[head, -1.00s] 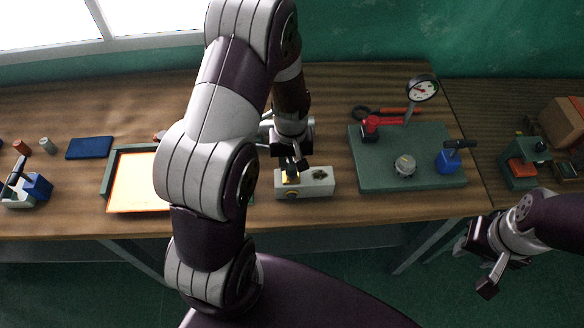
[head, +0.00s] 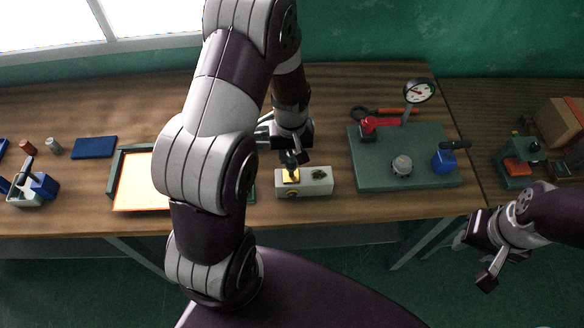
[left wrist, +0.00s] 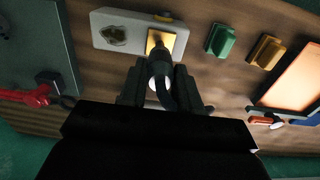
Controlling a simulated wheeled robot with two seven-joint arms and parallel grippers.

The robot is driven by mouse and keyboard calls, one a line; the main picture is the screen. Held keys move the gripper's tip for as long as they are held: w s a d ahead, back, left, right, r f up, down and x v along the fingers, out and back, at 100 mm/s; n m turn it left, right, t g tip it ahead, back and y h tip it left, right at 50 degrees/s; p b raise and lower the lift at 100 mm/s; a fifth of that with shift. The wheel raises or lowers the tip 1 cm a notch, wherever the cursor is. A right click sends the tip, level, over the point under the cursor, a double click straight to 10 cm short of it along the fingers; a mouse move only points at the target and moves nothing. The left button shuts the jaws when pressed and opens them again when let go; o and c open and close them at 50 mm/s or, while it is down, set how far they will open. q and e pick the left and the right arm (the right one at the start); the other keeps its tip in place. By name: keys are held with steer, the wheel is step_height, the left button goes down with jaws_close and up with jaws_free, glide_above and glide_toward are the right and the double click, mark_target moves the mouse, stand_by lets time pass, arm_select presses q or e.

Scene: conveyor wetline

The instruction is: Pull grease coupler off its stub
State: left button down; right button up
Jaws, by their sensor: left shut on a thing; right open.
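The dark grease coupler (left wrist: 159,62) is between the fingers of my left gripper (left wrist: 159,88), which is shut on it. A dark hose curves from the coupler in the left wrist view. The coupler's far end overlaps the brass plate (left wrist: 170,37) on a pale grey block (left wrist: 112,29). The stub is hidden, and I cannot tell if the coupler still sits on it. In the head view my left gripper (head: 290,153) is above the brass-plate end of the block (head: 318,187). My right gripper (head: 474,264) is open and empty, off the table's front edge.
Right of the block is a green plate (head: 385,177) with a dial gauge (head: 418,91), a red clamp and a blue block. An orange-white tray (head: 136,193) is at left, partly behind my arm. Green (left wrist: 221,40) and yellow (left wrist: 266,51) pieces lie near the block.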

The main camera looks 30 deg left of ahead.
arm_select(q)
steer(key=shift+r, duration=0.1)
step_height(320, 180, up, 4)
steer(key=p, duration=0.4)
